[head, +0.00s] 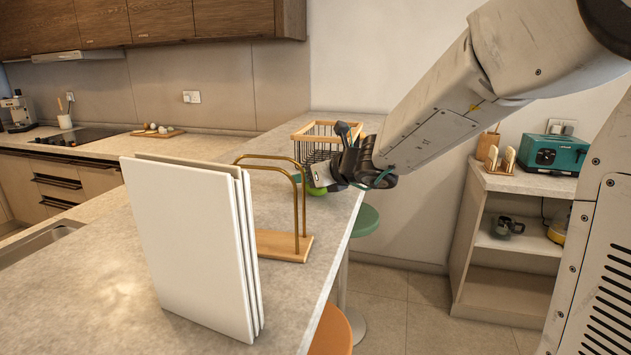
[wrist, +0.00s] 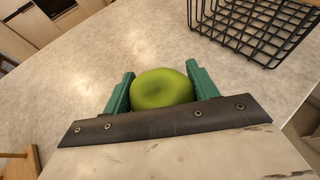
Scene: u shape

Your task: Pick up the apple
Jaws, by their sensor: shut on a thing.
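The green apple (wrist: 162,89) sits between the two green fingers of my gripper (wrist: 161,90) in the wrist view, with a finger against each side. My gripper is shut on it. In the head view, my gripper (head: 322,180) is over the counter near its right edge, and a small part of the apple (head: 317,191) shows below it. The rest of the apple is hidden by my gripper there. I cannot tell whether the apple touches the counter.
A black wire basket (wrist: 258,25) stands close beyond the apple; in the head view the basket (head: 316,132) has a wooden rim. A wooden rack with brass hoops (head: 285,246) and white upright boards (head: 190,240) stand nearer. A green stool (head: 365,219) is beside the counter.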

